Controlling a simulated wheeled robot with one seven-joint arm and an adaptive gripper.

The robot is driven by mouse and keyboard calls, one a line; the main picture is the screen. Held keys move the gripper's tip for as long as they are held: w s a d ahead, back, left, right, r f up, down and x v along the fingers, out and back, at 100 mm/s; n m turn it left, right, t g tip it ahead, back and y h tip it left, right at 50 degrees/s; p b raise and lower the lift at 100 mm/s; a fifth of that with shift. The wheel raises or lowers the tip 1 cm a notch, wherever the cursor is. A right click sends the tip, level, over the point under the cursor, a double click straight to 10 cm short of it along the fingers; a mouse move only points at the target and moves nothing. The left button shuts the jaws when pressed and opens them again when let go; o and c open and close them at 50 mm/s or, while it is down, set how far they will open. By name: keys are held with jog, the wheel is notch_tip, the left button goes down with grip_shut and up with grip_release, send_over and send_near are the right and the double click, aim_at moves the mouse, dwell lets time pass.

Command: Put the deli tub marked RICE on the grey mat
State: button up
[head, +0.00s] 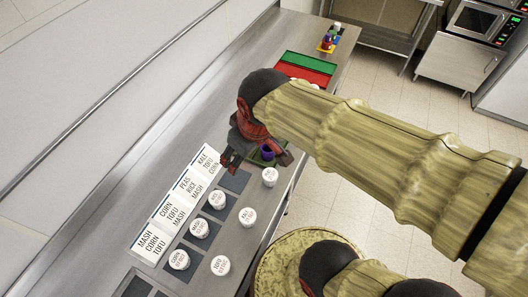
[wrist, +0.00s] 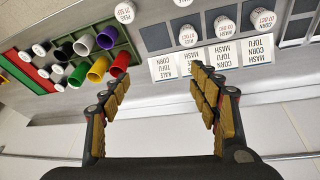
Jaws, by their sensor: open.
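In the head view a tub (head: 247,217) with a small, unclear label stands apart from the row; another tub (head: 270,177) is near the counter's right edge. The wrist view shows a tub reading PEAS (wrist: 124,12). Dark grey square mats lie beside the cards; one bare mat (head: 236,181) also shows in the wrist view (wrist: 157,37). Which one is the task's mat is unclear. My gripper (wrist: 155,85) is open and empty, above the counter past the bare mat.
Tubs reading CORN (head: 179,260) and MASH (head: 199,228) stand on mats, and a tub reading TOFU (head: 220,265) stands near the front. White word cards (head: 150,243) line the mats. A green rack (wrist: 125,45) holds coloured cups, beside a red tray (head: 305,73).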

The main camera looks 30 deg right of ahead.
jog(key=s+d+r+m+t, duration=0.1)
jog(key=s+d+r+m, duration=0.1)
jog(key=s+r+m, duration=0.2)
jog(key=shift+s+d+t, duration=0.3)
jog(key=shift+s+d, duration=0.1)
jog(key=shift+s, duration=0.3)
jog(key=shift+f, duration=0.1)
